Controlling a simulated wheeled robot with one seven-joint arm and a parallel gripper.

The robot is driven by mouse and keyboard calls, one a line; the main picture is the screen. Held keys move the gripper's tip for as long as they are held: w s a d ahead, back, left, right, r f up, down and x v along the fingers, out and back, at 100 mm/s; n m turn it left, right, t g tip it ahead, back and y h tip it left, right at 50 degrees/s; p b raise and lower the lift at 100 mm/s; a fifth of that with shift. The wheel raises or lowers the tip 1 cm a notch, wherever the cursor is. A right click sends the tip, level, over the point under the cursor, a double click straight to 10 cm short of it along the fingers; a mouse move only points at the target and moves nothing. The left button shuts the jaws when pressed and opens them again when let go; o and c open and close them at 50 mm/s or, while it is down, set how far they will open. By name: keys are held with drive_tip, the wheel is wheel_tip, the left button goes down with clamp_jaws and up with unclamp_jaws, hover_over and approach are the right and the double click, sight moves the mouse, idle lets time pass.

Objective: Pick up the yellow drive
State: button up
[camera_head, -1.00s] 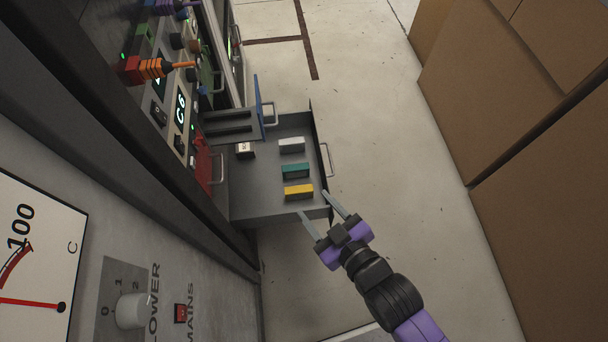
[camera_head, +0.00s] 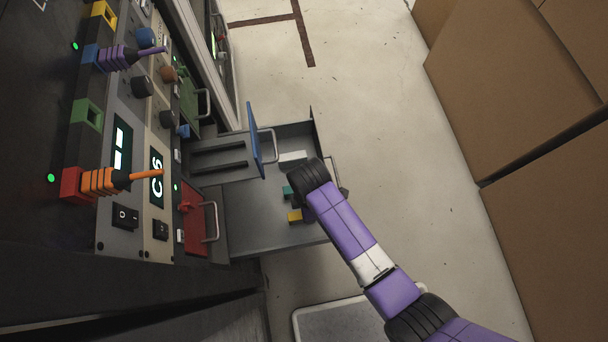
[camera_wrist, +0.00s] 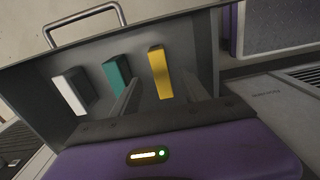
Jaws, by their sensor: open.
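The yellow drive (camera_head: 294,216) stands in the open grey drawer (camera_head: 250,222), and my arm covers part of it in the head view. In the wrist view the yellow drive (camera_wrist: 160,72) shows whole, upright on the drawer floor. My gripper (camera_wrist: 162,84) is open, its two fingers pointing into the drawer on either side of the yellow drive in that view. I cannot tell whether the fingers touch it. The jaws are hidden behind my arm in the head view.
A teal drive (camera_wrist: 117,74) and a white drive (camera_wrist: 71,91) stand beside the yellow one in the drawer. A blue-fronted slotted tray (camera_head: 225,160) juts over the drawer's far left. Cardboard boxes (camera_head: 500,90) stand at right, with clear floor between.

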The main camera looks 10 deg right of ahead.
wheel_tip(320, 180, down, 8)
drive_tip(key=shift+r+b, duration=0.2)
drive_tip(key=shift+b, duration=0.9)
clamp_jaws()
